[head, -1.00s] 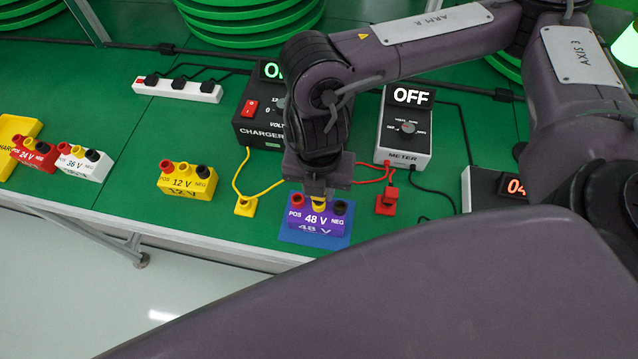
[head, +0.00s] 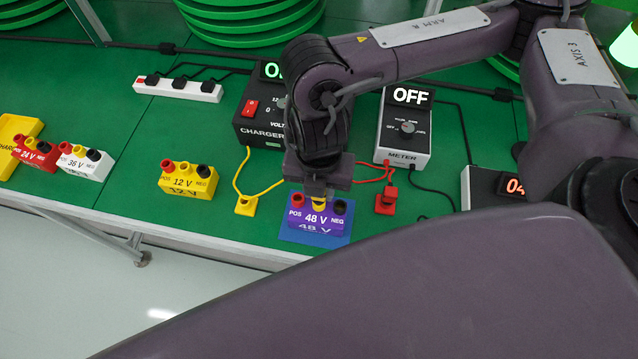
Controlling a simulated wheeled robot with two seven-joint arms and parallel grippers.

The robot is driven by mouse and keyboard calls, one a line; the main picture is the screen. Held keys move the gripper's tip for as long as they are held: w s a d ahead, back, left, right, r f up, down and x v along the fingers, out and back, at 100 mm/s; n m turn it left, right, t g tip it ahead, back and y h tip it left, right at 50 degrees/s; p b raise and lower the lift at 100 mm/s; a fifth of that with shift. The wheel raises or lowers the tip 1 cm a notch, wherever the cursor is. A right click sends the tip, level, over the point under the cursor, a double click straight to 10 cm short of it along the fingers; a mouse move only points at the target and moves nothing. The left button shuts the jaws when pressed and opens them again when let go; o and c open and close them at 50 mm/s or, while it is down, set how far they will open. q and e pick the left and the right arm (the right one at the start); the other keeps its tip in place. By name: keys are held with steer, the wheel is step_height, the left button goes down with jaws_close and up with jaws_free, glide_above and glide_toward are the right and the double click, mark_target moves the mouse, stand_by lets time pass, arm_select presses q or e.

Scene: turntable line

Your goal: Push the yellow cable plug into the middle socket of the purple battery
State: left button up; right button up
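The purple 48 V battery (head: 318,219) sits upright on a blue mat (head: 286,236) near the table's front edge. Its red and black sockets show left and right. Yellow shows at the middle socket (head: 319,205), right under my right gripper (head: 318,192). The yellow cable (head: 262,190) runs from the charger past a yellow stand to this gripper. The gripper points down and seems shut on the yellow plug, which is mostly hidden by the fingers. I cannot tell how deep the plug is in the socket. My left gripper is not in view.
The black charger (head: 258,130) and the meter (head: 405,130), reading OFF, stand behind the battery. A red plug (head: 387,196) stands to the right. The yellow stand (head: 246,206) and a yellow 12 V battery (head: 186,181) are to the left. My arm covers the front right.

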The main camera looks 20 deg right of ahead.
steer(key=shift+f+b, duration=0.4)
steer(key=shift+f, duration=0.45)
stand_by(1.0)
stand_by(0.6)
steer(key=o, duration=1)
steer(key=shift+c, duration=0.2)
steer(key=shift+r+p, duration=3.7)
steer(key=shift+p, duration=0.45)
